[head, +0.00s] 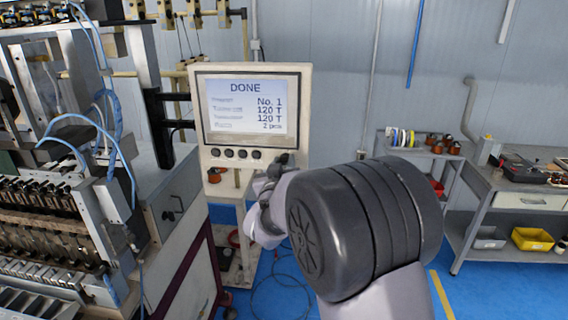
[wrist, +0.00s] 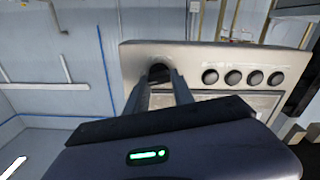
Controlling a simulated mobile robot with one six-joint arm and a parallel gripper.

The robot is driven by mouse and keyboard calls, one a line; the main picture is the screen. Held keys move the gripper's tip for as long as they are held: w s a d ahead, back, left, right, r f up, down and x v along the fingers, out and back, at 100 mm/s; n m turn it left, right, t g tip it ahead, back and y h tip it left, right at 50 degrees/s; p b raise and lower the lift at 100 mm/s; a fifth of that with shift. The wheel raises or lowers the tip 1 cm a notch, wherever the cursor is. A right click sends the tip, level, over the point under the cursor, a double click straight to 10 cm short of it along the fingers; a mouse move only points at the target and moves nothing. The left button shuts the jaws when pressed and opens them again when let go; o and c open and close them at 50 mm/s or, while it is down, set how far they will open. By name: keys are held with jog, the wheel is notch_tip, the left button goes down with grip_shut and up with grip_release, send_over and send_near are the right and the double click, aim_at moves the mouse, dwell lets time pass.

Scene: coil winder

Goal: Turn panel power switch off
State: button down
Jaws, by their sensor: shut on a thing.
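The control panel (head: 300,110) is a pale box with a lit screen (head: 247,106) reading DONE. Several round black knobs (head: 229,153) sit in a row below the screen. The panel also shows in the wrist view (wrist: 190,55), with the knobs (wrist: 233,77) to the right of my fingers. The power switch (wrist: 159,72) is a dark round knob at the end of that row, between my fingertips. My gripper (wrist: 160,82) is shut on it. In the head view my gripper (head: 279,163) reaches the panel's lower right corner, and my arm hides the switch's setting.
The coil winding machine (head: 60,215) stands close on the left. A shelf (head: 420,155) and a workbench (head: 515,200) with a yellow bin (head: 532,239) stand at the right. Blue floor (head: 480,288) is open in front of the bench. Cables lie below the panel.

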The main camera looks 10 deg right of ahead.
jog(key=n, duration=0.3)
jog(key=shift+n+p, duration=0.35)
jog(key=shift+n, duration=0.05)
jog(key=n+p, duration=0.1)
jog(key=n, duration=0.2)
jog(key=shift+a+n, duration=0.1)
jog(key=shift+n, duration=0.2)
jog(key=n+p, duration=0.1)
jog(key=n, duration=0.2)
jog(key=shift+f+n+p, duration=0.1)
jog(key=shift+n+p, duration=0.2)
jog(key=shift+f+n+p, duration=0.2)
jog(key=shift+n+p, duration=0.6)
jog(key=shift+n, duration=1.2)
jog(key=c, duration=1.1)
grip_release()
jog(key=shift+a, duration=0.1)
